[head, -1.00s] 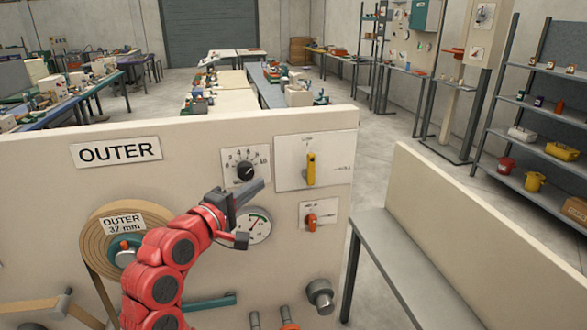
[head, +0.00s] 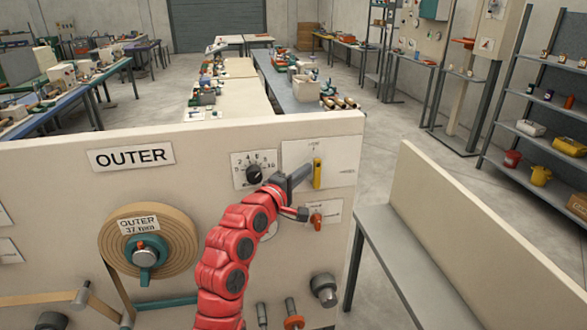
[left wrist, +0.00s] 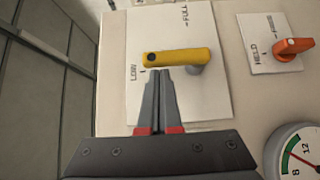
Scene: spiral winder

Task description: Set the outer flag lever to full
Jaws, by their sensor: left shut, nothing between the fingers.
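The outer flag lever (head: 317,173) is a yellow bar on a white plate (head: 345,155) at the upper right of the OUTER panel. In the head view it stands upright. It also shows in the left wrist view (left wrist: 178,56), its free end by the LOW mark (left wrist: 134,72); the FULL mark (left wrist: 184,18) is a quarter turn away. My left gripper (head: 306,171) is shut and empty, just left of the lever. In the left wrist view its fingertips (left wrist: 157,76) are at the lever's side near the free end; I cannot tell whether they touch. My right gripper is out of view.
An orange knob (head: 316,219) sits just below the lever and also shows in the left wrist view (left wrist: 294,46). A black dial (head: 254,174) is to the left. A gauge (left wrist: 296,160) is partly hidden by my arm. The tape roll (head: 178,240) is lower left.

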